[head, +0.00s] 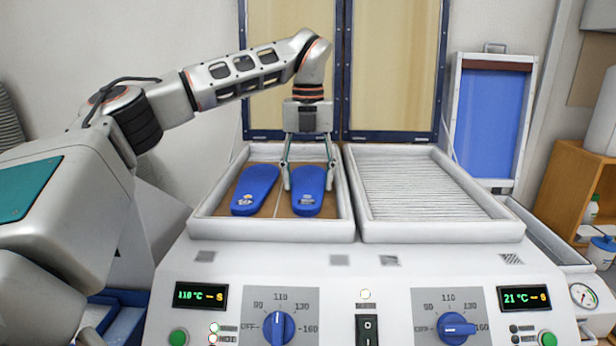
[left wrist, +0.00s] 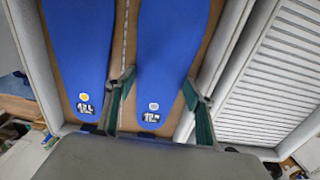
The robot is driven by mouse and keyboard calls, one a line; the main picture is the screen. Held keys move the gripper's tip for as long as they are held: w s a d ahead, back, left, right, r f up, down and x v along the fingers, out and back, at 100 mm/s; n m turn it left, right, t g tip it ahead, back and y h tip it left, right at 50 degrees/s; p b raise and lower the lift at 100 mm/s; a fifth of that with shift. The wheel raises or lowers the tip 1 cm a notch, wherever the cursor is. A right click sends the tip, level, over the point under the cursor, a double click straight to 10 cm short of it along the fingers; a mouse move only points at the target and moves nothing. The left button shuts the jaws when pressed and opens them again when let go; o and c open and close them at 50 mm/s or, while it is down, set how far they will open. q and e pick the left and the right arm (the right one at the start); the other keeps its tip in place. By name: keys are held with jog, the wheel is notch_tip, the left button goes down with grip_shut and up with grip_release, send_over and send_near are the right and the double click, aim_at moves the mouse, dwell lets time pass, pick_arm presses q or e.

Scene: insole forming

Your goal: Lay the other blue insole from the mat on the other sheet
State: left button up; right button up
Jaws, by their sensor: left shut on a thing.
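Two blue insoles show in the left bay of the machine. One insole (head: 256,188) lies on the left brown sheet (head: 232,181). The other insole (head: 309,200) is over the right brown sheet (head: 277,207), lying flat on it as far as I can tell. My left gripper (head: 309,180) points down and is shut on this right insole, one finger on each side. The left wrist view shows both insoles, the gripped one (left wrist: 165,50) between the green fingers and the other (left wrist: 80,50) to its left. Small labels mark their ends. My right gripper is not in view.
The right bay (head: 425,190) has a bare ribbed surface and no insole. White rims (head: 348,200) enclose both bays. Framed panels (head: 395,65) stand upright behind. Knobs and displays are on the front panel; the left display (head: 201,296) reads 110 °C. A wooden shelf (head: 570,165) stands right.

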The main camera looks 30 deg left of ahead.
pick_arm(q)
jog(key=o, duration=0.9)
jog(key=shift+r, duration=0.1)
notch_tip(320, 180, up, 12)
jog(key=shift+f, duration=0.1)
